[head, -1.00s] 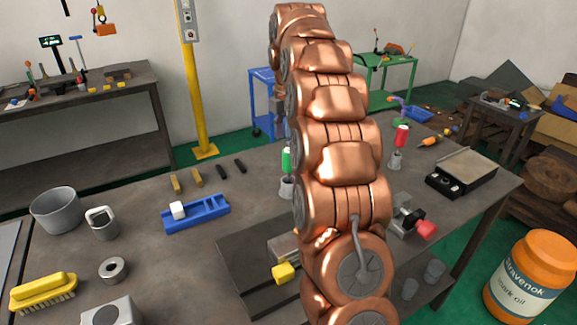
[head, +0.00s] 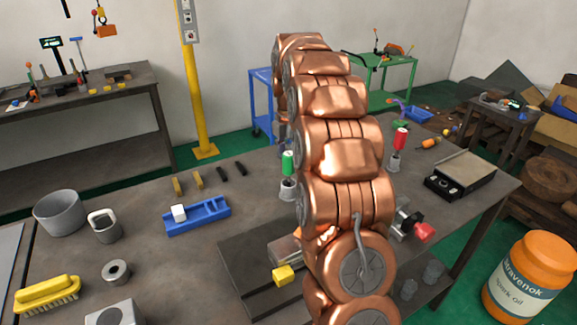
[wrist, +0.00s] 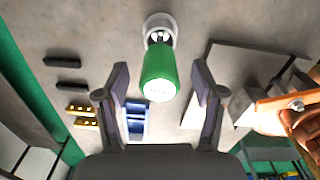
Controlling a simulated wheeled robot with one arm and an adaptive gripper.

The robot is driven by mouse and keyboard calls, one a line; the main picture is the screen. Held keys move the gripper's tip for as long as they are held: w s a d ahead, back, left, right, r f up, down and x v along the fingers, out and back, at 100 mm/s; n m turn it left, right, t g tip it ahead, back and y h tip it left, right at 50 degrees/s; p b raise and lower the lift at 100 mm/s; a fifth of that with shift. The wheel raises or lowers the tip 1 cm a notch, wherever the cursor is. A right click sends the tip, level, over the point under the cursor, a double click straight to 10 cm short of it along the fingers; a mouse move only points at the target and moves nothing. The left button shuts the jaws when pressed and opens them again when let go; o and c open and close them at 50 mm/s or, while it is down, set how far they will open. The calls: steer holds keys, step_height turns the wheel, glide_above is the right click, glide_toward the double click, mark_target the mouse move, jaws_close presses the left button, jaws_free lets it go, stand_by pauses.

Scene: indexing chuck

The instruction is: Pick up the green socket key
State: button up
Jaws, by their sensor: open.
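The green socket key (head: 288,163) stands upright in a small grey holder (head: 287,189) on the table, left of my arm in the head view. In the wrist view the green handle (wrist: 159,73) shows between my fingers, with its lower end in the round holder (wrist: 160,27). My gripper (wrist: 161,80) is open, with one finger on each side of the green handle and a gap on both sides. In the head view my arm hides the gripper.
A red-handled key (head: 401,139) stands in a similar holder to the right. A blue block tray (head: 197,216), dark and yellow pieces, and a grey plate with a yellow-knobbed part (head: 283,274) are nearby. The table between the tray and the green key is clear.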

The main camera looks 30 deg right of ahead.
mark_target(289, 175)
steer(key=shift+f, duration=1.2)
steer(key=shift+c, duration=0.3)
jaws_close()
